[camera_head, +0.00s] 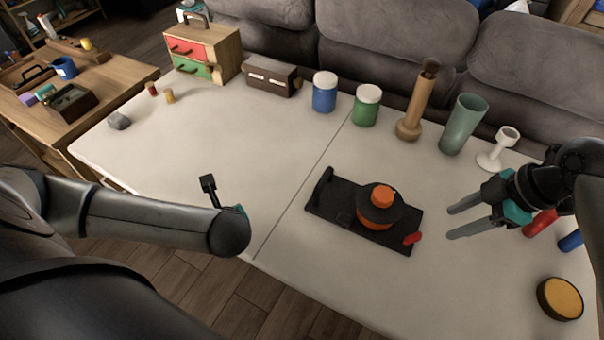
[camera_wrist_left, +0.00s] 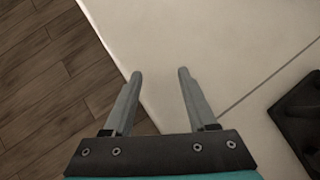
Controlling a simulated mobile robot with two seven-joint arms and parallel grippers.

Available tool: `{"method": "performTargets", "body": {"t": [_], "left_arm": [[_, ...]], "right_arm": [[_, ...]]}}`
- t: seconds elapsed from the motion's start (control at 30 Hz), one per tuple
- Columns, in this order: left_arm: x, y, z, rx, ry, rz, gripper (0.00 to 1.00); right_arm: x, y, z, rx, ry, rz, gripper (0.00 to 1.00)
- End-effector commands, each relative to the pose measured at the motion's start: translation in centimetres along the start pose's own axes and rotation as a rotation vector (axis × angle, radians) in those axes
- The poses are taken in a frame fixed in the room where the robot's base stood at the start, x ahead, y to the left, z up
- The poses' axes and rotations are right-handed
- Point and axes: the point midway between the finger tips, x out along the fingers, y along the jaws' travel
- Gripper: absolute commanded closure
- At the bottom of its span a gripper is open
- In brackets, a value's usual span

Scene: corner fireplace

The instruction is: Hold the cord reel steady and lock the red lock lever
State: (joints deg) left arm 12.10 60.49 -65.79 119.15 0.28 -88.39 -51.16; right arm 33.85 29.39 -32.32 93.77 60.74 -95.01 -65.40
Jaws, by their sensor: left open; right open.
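The cord reel (camera_head: 379,207) has an orange hub and a black disc and sits on a black base plate (camera_head: 330,207) on the white table. The red lock lever (camera_head: 412,239) sticks out at the front right corner of the base. The corner of the black base also shows at the right edge of the left wrist view (camera_wrist_left: 300,115). My right gripper (camera_head: 454,222) is open and empty, to the right of the reel and apart from it. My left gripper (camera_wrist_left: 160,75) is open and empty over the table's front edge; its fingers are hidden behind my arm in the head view.
Blue (camera_head: 324,92) and green (camera_head: 366,105) jars, a wooden bottle (camera_head: 412,110), a green tumbler (camera_head: 463,125) and a white cup (camera_head: 497,150) stand along the back. A yellow-topped tin (camera_head: 560,298) is at right. The table's left half is mostly clear.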

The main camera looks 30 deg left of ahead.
Motion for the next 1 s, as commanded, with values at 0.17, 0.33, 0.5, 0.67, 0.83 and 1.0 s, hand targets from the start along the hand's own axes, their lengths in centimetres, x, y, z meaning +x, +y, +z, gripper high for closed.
{"method": "performTargets", "body": {"t": [0.17,0.33,0.5,0.67,0.83,1.0], "left_arm": [[-3.1,-5.4,-0.2,0.146,0.094,-0.043,0.43],[-6.6,-9.8,-0.2,0.317,0.182,-0.115,0.43],[-10.4,-13.5,0.1,0.502,0.253,-0.216,0.43],[-13.4,-15.7,0.4,0.650,0.290,-0.309,0.43],[-15.1,-16.8,0.6,0.741,0.303,-0.367,0.43],[-14.7,-17.2,0.3,0.765,0.308,-0.378,0.43]], "right_arm": [[0.0,0.0,0.0,0.000,0.000,0.000,0.50],[0.0,0.0,0.0,0.000,0.000,0.000,0.50],[0.0,0.0,0.0,0.000,0.000,0.000,0.50],[0.0,0.0,0.0,0.000,0.000,0.000,0.50],[0.0,0.0,0.0,0.000,0.000,0.000,0.50],[0.0,0.0,0.0,0.000,0.000,0.000,0.50]]}}
